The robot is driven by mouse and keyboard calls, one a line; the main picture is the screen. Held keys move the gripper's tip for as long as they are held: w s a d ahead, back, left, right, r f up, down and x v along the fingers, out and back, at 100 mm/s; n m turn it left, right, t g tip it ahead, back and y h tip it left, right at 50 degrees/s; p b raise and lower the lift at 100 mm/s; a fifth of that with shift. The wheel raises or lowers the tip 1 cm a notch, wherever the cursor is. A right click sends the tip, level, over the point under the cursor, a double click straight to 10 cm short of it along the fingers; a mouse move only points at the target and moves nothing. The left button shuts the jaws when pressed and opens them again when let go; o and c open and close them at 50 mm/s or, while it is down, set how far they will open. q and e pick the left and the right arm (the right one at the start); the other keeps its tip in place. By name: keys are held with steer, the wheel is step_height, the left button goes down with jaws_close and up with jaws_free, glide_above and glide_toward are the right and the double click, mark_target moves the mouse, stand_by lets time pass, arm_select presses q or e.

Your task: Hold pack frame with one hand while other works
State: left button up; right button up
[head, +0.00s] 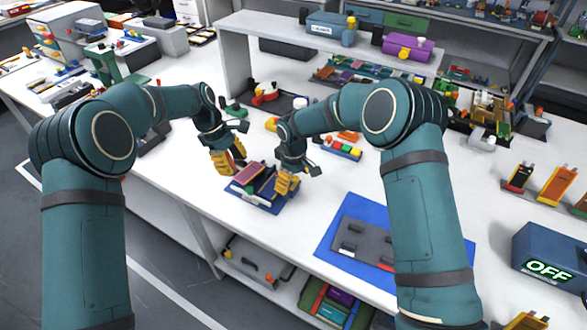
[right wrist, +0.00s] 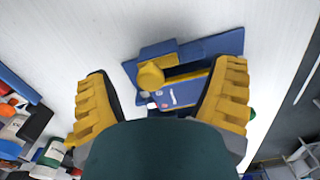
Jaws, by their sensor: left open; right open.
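The pack frame appears to be the dark blue tray (head: 270,207) near the front edge of the white table, with a purple-red flat piece (head: 248,174) on it. My left gripper (head: 228,162), with yellow fingers, is open at the frame's left rear side; I cannot tell whether it touches. My right gripper (head: 287,184) is open over the frame's right part and hides some of it. In the right wrist view, the blue frame (right wrist: 216,46) lies between and beyond the spread yellow fingers, with a yellow part with a round knob (right wrist: 151,76) on it.
A blue mat (head: 332,238) with a grey tray (head: 362,236) lies to the right. A small bin of coloured pieces (head: 341,151) stands behind. A dark box reading OFF (head: 550,258) is at far right. White table is clear left of the frame.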

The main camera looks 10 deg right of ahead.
steer(key=shift+f, duration=0.8)
jaws_close()
arm_select(q)
steer(key=shift+o, duration=0.3)
arm_select(e)
steer(key=shift+s, duration=0.1)
